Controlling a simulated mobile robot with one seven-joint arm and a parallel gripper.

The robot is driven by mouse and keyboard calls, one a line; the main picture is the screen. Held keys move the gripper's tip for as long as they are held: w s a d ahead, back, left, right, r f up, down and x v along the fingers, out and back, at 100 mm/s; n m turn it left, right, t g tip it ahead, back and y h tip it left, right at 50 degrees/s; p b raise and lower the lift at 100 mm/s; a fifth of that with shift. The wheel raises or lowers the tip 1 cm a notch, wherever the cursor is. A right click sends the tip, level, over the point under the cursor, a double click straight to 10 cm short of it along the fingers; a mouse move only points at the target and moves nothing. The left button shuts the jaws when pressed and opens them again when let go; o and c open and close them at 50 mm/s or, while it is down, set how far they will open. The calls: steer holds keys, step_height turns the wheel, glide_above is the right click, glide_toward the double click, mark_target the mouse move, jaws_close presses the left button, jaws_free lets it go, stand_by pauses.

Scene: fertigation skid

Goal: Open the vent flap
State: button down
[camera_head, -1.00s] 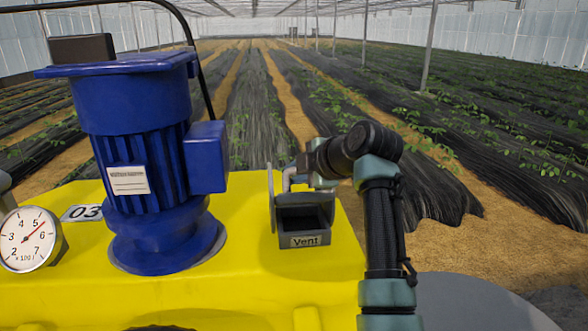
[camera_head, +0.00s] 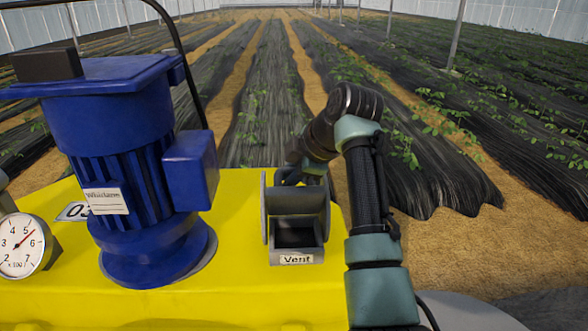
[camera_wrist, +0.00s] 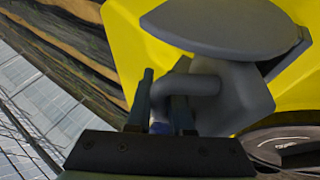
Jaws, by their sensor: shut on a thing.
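The vent (camera_head: 297,259) is a dark grey box labelled "Vent" on the yellow tank, with its dark opening facing me. Its grey vent flap (camera_head: 297,201) stands tilted above the opening, with a gap below it. In the wrist view the flap (camera_wrist: 225,28) shows as a broad rounded plate. A grey bent handle (camera_wrist: 195,86) comes off the vent. My gripper (camera_wrist: 160,98) is shut on this handle, which passes between its two fingers. In the head view my gripper (camera_head: 290,174) is behind the flap and mostly hidden.
A tall blue motor (camera_head: 125,170) stands on the tank left of the vent. A pressure gauge (camera_head: 22,246) is at the far left. A black hose (camera_head: 190,70) arches behind the motor. The yellow tank top (camera_head: 230,285) in front of the vent is clear.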

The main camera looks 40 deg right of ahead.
steer(key=shift+w+f+g+y+p, duration=0.1)
steer(key=shift+f+g+y+p, duration=0.3)
steer(key=shift+f+g+p, duration=0.15)
stand_by(0.6)
stand_by(0.9)
steer(key=c, duration=1.2)
jaws_free()
steer(key=shift+o, duration=0.6)
steer(key=shift+w+d+r, duration=0.15)
steer(key=shift+w+d, duration=0.05)
steer(key=p+v, duration=0.1)
steer(key=v, duration=1.4)
steer(key=shift+w+d+r, duration=0.15)
steer(key=shift+w+r, duration=0.05)
steer(key=shift+w, duration=0.05)
steer(key=b+v, duration=0.2)
steer(key=v, duration=1.1)
steer(key=shift+b, duration=0.3)
